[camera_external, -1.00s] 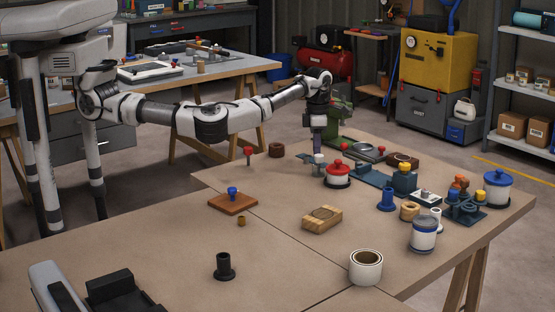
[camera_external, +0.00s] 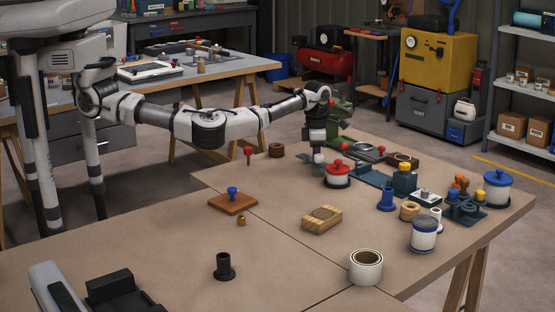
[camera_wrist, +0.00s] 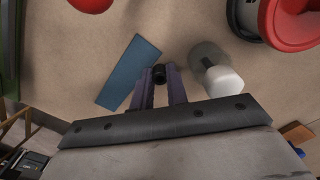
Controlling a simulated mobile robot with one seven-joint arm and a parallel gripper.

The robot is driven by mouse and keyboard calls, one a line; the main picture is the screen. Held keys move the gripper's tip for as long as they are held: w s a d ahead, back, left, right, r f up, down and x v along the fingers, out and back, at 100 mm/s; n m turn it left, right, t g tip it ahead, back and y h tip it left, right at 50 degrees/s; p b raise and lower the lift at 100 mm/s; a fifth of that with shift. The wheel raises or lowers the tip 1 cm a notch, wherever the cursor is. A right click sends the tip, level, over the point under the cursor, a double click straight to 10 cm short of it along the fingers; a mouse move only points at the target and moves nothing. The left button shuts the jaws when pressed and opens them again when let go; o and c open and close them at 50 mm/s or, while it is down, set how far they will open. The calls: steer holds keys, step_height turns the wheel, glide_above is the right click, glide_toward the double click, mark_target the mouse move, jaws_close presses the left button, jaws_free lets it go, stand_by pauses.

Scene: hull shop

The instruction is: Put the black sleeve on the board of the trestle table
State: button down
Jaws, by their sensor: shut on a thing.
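My gripper (camera_wrist: 160,88) is shut on a small black sleeve (camera_wrist: 159,73), seen as a dark round piece between the purple fingertips in the wrist view. In the external view my gripper (camera_external: 317,152) points down at the far side of the trestle table, left of a red-lidded pot; the sleeve is too small to make out there. The table's brown board (camera_external: 290,220) lies below. The wrist view shows the bare board (camera_wrist: 185,25) around the fingers. I cannot tell whether the sleeve touches the board.
Close to the fingers are a blue plate (camera_wrist: 130,72), a white-topped knob (camera_wrist: 222,80) and the red-lidded pot (camera_wrist: 290,22). A black flanged piece (camera_external: 224,267) stands at the near left, and a wooden block (camera_external: 322,219) mid-table. The board's left middle is mostly clear.

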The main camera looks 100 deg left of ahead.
steer(key=c, duration=1.4)
jaws_free()
steer(key=shift+s+f, duration=0.2)
steer(key=shift+f, duration=0.35)
steer(key=shift+a, duration=0.2)
steer(key=shift+r, duration=0.1)
steer(key=r, duration=0.4)
steer(key=r+b, duration=0.1)
steer(key=r, duration=0.3)
steer(key=r+b, duration=0.1)
steer(key=r, duration=0.4)
steer(key=shift+w+r, duration=0.1)
steer(key=shift+w, duration=0.15)
